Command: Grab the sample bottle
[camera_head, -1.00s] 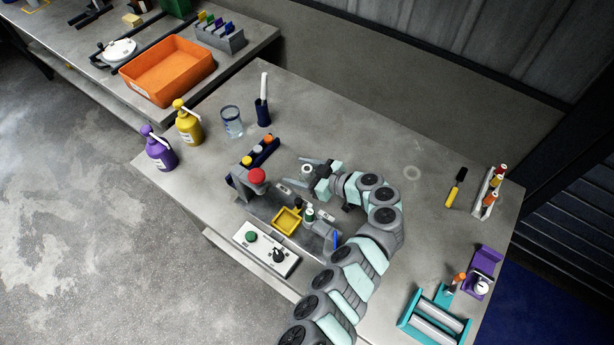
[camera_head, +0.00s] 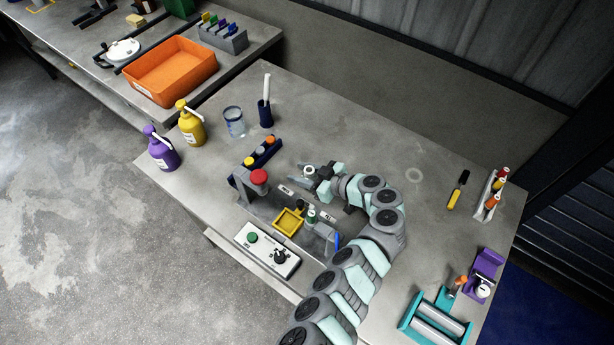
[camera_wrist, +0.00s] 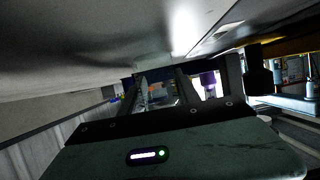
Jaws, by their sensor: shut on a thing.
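The sample bottle (camera_head: 309,169) appears as a small, pale, round-topped piece on the grey bench, behind the disperser. My gripper (camera_head: 308,174) has its fingers around it from the right and is shut on it. The lower part of the bottle is hidden by the fingers, and I cannot tell whether it is off the bench. In the wrist view my gripper (camera_wrist: 163,92) shows its two dark fingers with a pale, unclear piece between them.
The disperser with a red knob (camera_head: 259,176) and yellow tray (camera_head: 289,221) stands close by at the front left. A white control box (camera_head: 267,249) sits before it.

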